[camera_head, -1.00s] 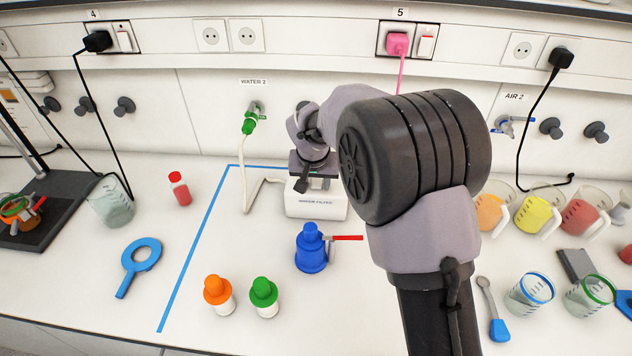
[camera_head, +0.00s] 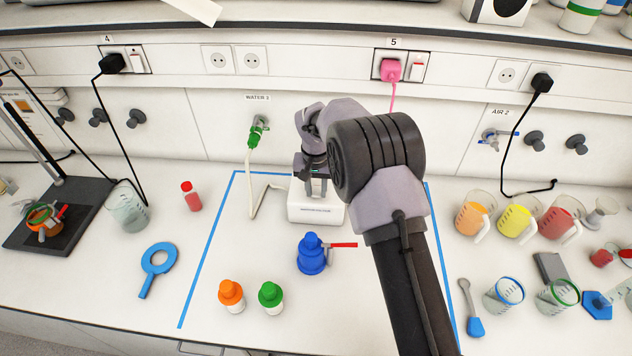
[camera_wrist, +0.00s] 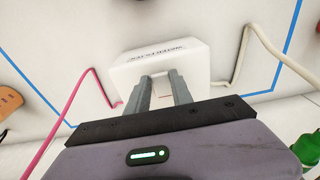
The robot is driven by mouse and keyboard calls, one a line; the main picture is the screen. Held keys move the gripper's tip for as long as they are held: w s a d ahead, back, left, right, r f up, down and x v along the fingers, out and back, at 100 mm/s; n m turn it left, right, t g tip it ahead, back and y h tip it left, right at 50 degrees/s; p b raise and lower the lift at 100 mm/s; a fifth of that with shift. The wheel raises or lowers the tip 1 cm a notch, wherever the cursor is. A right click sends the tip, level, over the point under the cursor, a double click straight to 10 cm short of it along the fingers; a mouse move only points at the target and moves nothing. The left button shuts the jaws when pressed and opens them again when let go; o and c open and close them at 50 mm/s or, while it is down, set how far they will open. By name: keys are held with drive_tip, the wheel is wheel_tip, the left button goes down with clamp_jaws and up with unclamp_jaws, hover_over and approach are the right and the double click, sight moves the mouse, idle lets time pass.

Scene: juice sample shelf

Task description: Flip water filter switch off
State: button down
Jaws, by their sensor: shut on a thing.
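The water filter is a white box with a dark label (camera_head: 316,212), standing on the bench inside the blue tape outline. It also shows in the wrist view (camera_wrist: 130,70). My gripper (camera_head: 318,192) points down at the top of the box. In the wrist view its two grey fingers (camera_wrist: 164,76) reach onto the box with a narrow gap between them. They are shut on a small part of the filter, which I take to be its switch. The switch is mostly hidden by the fingers, and its position cannot be told.
A blue bottle (camera_head: 312,256) with a red handle stands just in front of the filter. Orange-capped (camera_head: 231,295) and green-capped (camera_head: 270,297) bottles stand nearer. A pale hose (camera_head: 251,185) runs from the green wall tap (camera_head: 257,132) beside the filter. Jugs stand at right.

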drive_tip(key=c, duration=1.1)
unclamp_jaws()
drive_tip(key=r+p, duration=0.1)
drive_tip(key=r, duration=0.4)
drive_tip(key=s+r, duration=0.1)
drive_tip(key=r, duration=0.5)
drive_tip(key=r+p, duration=0.1)
drive_tip(key=r, duration=0.5)
drive_tip(key=shift+s+r+p, duration=0.2)
drive_tip(key=shift+s+p, duration=0.1)
drive_tip(key=shift+s, duration=0.05)
